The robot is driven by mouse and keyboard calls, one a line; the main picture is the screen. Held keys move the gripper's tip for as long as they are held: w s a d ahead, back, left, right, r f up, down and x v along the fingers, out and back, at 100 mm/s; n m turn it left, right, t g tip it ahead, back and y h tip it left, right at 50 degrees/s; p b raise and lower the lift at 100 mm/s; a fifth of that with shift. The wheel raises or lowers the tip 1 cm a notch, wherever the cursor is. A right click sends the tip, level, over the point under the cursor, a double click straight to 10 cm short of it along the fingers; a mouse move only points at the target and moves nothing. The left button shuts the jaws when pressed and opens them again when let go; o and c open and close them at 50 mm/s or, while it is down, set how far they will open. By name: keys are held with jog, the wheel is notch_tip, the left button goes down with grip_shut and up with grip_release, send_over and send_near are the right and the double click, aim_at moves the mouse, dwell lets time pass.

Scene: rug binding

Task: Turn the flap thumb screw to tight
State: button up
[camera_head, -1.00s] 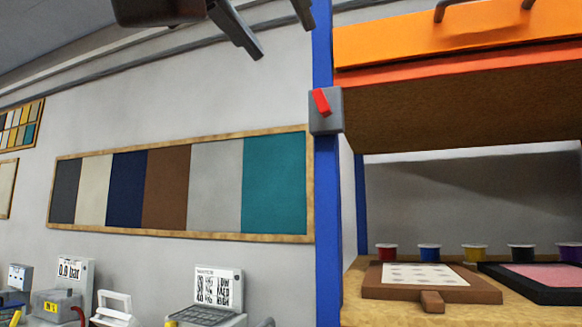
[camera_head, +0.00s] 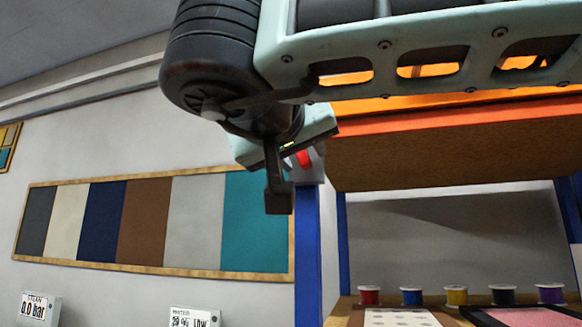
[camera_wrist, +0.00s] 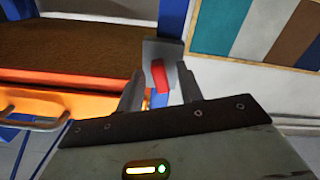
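The red thumb screw (camera_head: 303,158) is mounted on a small grey block (camera_head: 314,172) on the blue post, below the orange flap's edge. In the head view my arm partly covers it. In the wrist view the red screw (camera_wrist: 159,76) stands tilted in front of the grey block (camera_wrist: 166,49). My gripper (camera_wrist: 160,72) is open, with one finger to the left and one to the right of the screw and visible gaps. In the head view my gripper (camera_head: 279,192) points down beside the block. Whether the fingers touch anything cannot be told.
The orange flap (camera_head: 440,125) hangs right of the post (camera_head: 308,235). Thread spools (camera_head: 457,297) stand on the wooden bench below. A framed colour panel (camera_head: 143,222) is on the wall to the left. Handles (camera_wrist: 42,122) stick out from the flap in the wrist view.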

grip_shut()
jog(key=shift+m, duration=0.3)
jog(key=m+b, duration=0.1)
jog(key=m, duration=0.3)
jog(key=shift+w+b, duration=0.1)
jog(key=shift+b, duration=0.2)
jog(key=m+b, duration=0.2)
jog(key=m, duration=0.3)
jog(key=shift+f, duration=0.1)
jog(key=m+b, duration=0.3)
jog(key=m, duration=0.3)
jog(key=m+b, duration=0.3)
jog(key=m, duration=0.3)
jog(key=shift+a, duration=0.1)
jog(key=shift+m, duration=0.3)
